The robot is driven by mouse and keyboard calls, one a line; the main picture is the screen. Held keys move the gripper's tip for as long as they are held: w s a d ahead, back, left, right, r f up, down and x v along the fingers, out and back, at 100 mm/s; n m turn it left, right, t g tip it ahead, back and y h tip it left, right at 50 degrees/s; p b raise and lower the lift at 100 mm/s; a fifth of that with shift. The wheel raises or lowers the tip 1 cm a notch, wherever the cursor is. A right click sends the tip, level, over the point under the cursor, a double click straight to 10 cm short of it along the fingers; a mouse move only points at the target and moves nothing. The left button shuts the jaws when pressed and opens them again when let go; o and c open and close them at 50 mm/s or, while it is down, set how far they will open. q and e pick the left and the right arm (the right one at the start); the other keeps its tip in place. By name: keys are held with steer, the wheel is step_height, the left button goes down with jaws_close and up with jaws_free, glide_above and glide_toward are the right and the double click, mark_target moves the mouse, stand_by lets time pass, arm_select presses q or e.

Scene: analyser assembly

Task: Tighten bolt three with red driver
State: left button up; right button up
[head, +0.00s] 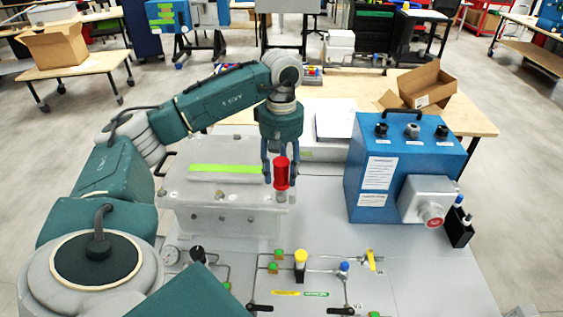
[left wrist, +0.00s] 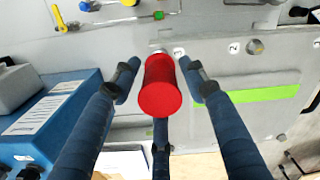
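The red driver (head: 282,174) stands upright on top of the pale analyser box (head: 215,192), near its right end. Its tip is at the spot beside the label "3" in the left wrist view, so bolt three itself is hidden under it. My left gripper (head: 280,168) points straight down over the driver. In the left wrist view the red driver (left wrist: 161,90) lies between my spread fingers, with gaps visible on both sides. Another bolt (left wrist: 255,47) shows beside the label "2". My right gripper is not in view.
A green strip (head: 238,169) lies along the box top. A blue control box (head: 400,165) with knobs and a red button stands to the right. Tubing, valves and a yellow-topped cylinder (head: 300,262) are in front. Open cardboard boxes (head: 425,88) sit behind.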

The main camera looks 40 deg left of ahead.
mark_target(281, 162)
arm_select(q)
jaws_close()
steer(key=shift+w+a+r+p, duration=0.15)
steer(key=shift+w+r+p, duration=0.15)
steer(key=shift+r+p, duration=0.45)
steer(key=shift+s+d+r+p, duration=0.1)
steer(key=shift+s+r+p, duration=0.1)
steer(key=shift+r, duration=0.3)
steer(key=shift+s+d+r+p, duration=0.1)
steer(key=shift+s+r+p, duration=0.1)
steer(key=shift+r, duration=0.25)
steer(key=shift+w+a+r+p, duration=0.1)
steer(key=shift+w+r+p, duration=0.15)
steer(key=shift+r+p, duration=0.35)
steer(key=shift+s+r+p, duration=0.2)
steer(key=shift+r+p, duration=0.35)
steer(key=shift+r, duration=0.25)
steer(key=shift+w+f, duration=0.1)
